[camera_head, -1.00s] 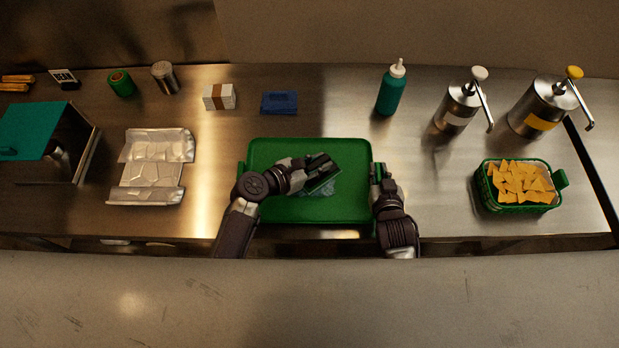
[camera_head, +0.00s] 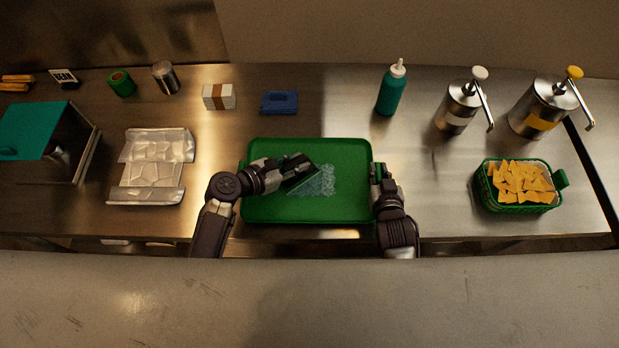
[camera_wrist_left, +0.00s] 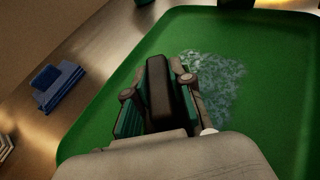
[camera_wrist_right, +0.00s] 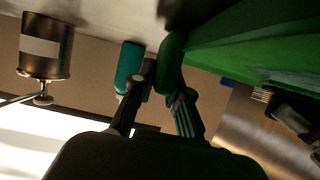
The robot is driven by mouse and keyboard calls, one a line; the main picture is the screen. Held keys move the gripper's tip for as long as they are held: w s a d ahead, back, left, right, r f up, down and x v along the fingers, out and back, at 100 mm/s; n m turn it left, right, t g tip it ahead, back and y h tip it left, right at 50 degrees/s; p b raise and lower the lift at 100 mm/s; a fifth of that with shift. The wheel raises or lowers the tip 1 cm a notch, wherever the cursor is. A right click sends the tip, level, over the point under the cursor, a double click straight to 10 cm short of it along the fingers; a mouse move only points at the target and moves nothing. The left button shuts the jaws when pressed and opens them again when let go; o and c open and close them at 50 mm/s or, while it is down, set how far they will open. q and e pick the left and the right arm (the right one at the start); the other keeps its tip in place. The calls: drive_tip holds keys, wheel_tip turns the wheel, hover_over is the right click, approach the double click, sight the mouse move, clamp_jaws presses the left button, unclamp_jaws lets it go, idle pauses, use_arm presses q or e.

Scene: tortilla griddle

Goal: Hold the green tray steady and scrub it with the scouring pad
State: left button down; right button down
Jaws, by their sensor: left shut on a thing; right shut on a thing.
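The green tray (camera_head: 345,205) lies flat on the steel counter in the head view, with a pale, foamy patch (camera_head: 318,180) near its middle.
A teal squeeze bottle (camera_head: 390,92) and two pump dispensers (camera_head: 458,105) (camera_head: 543,105) stand behind and right. A basket of chips (camera_head: 520,208) is at right. Blue folded cloths (camera_head: 280,102) lie behind the tray. A foil wrapper (camera_head: 152,168) lies left, with clear counter between.

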use_arm(q)
drive_tip(key=c, duration=1.3)
unclamp_jaws()
drive_tip(key=shift+s+a+f, duration=0.1)
drive_tip(key=shift+f, duration=0.15)
drive_tip(key=shift+o, duration=0.3)
drive_tip(key=shift+r, duration=0.1)
drive_tip(key=shift+f, duration=0.3)
clamp_jaws()
drive_tip(key=shift+r, duration=2.5)
